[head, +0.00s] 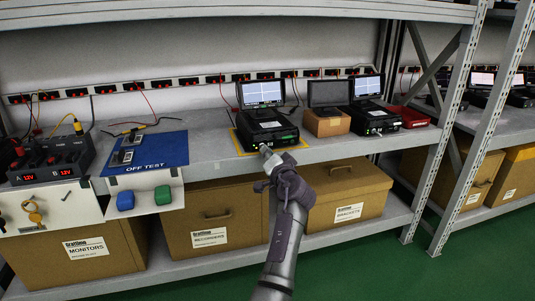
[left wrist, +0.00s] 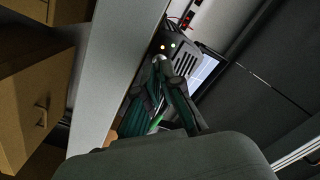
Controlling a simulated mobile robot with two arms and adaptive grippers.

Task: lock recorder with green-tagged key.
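The black recorder (head: 265,132), with a lit screen on top, stands on the shelf inside a yellow outline. My left gripper (head: 270,158) is at its front edge. In the left wrist view, the fingers of my left gripper (left wrist: 163,72) close together around a small silver piece (left wrist: 158,59), which looks like the key. A bright green bit (left wrist: 156,122), likely its tag, shows between the fingers. The tip is close to the recorder's front (left wrist: 178,45); I cannot tell whether the key is in the lock. My right gripper is not in view.
A blue OFF TEST mat (head: 150,152) lies left of the recorder. Blue (head: 125,201) and green (head: 163,195) pieces hang below it. A brown box (head: 326,123) and another recorder (head: 378,119) stand to the right. Large cartons (head: 212,215) fill the lower shelf.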

